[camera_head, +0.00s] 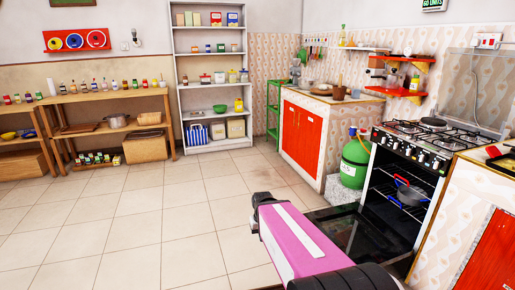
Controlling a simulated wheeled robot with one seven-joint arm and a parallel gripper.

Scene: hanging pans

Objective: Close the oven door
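The oven (413,141) stands at the right, with a gas hob on top and a row of knobs along its front. Its door (350,232) is folded down and open, a dark glass panel lying low in front of the oven. The oven's inside shows, with wire racks. My pink and white arm (300,240) reaches in from the bottom right, in front of the door's left part, and hides some of it. Its black far end shows at the door's left. I cannot make out gripper fingers. Whether the arm touches the door cannot be told.
A grey pan (411,195) with a red handle sits on an oven rack. A green gas cylinder (354,162) stands left of the oven. Counters with red doors flank it. The tiled floor (150,225) at left is clear, up to wooden shelves and a white bookcase.

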